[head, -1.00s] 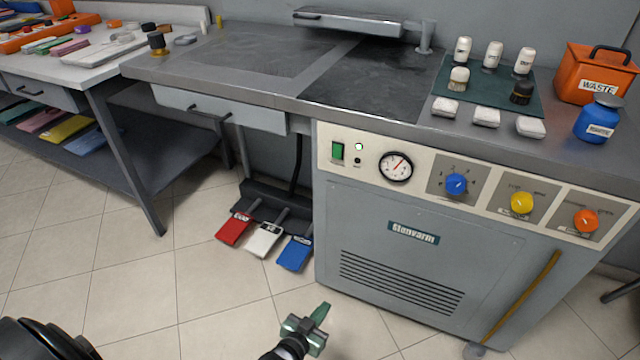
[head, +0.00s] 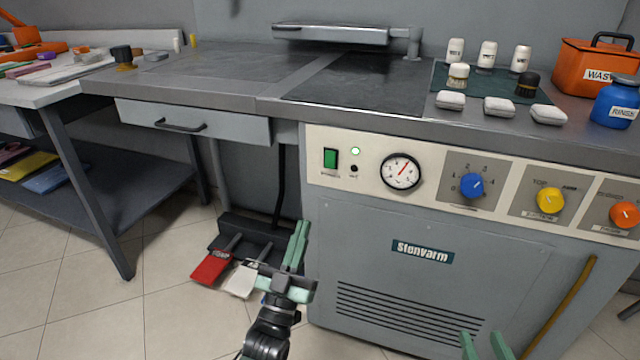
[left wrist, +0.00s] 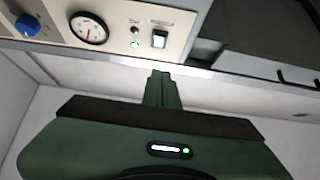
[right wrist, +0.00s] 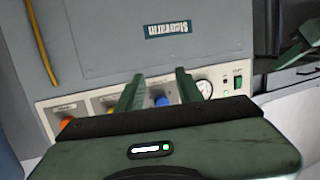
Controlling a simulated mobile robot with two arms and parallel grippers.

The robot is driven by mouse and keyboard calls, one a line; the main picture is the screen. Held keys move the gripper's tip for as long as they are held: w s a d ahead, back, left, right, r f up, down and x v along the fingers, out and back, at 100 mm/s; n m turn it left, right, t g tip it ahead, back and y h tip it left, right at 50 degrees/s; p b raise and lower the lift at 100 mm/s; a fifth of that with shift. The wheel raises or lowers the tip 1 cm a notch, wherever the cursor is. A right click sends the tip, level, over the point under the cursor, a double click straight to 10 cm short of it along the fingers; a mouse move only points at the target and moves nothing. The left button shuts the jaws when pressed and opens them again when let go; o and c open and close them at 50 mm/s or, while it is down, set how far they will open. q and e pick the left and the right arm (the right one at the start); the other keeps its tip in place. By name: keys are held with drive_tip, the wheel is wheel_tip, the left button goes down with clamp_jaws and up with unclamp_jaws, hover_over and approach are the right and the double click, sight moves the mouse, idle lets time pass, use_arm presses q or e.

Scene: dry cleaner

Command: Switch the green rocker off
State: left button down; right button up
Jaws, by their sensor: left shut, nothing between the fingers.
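The green rocker (head: 330,158) sits at the left end of the cream control panel on the grey Stenvarm machine. It also shows in the left wrist view (left wrist: 159,39) and the right wrist view (right wrist: 238,82). A small indicator light (head: 355,151) beside it glows green. My left gripper (head: 299,230) is shut and empty, below and left of the rocker, pointing up and apart from the panel. In the left wrist view its fingertips (left wrist: 160,75) are just below the panel. My right gripper (head: 484,345) is open and empty, low in front of the machine; its two fingers are spread (right wrist: 158,82).
A pressure gauge (head: 401,172) and blue (head: 472,185), yellow (head: 550,200) and orange (head: 625,214) knobs line the panel. A drawer with a handle (head: 180,126) is left of it. Red (head: 211,267) and white (head: 241,280) pedals lie on the floor behind my left arm.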

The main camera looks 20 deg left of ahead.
sight(327, 164)
use_arm(q)
drive_tip(key=shift+w, duration=0.1)
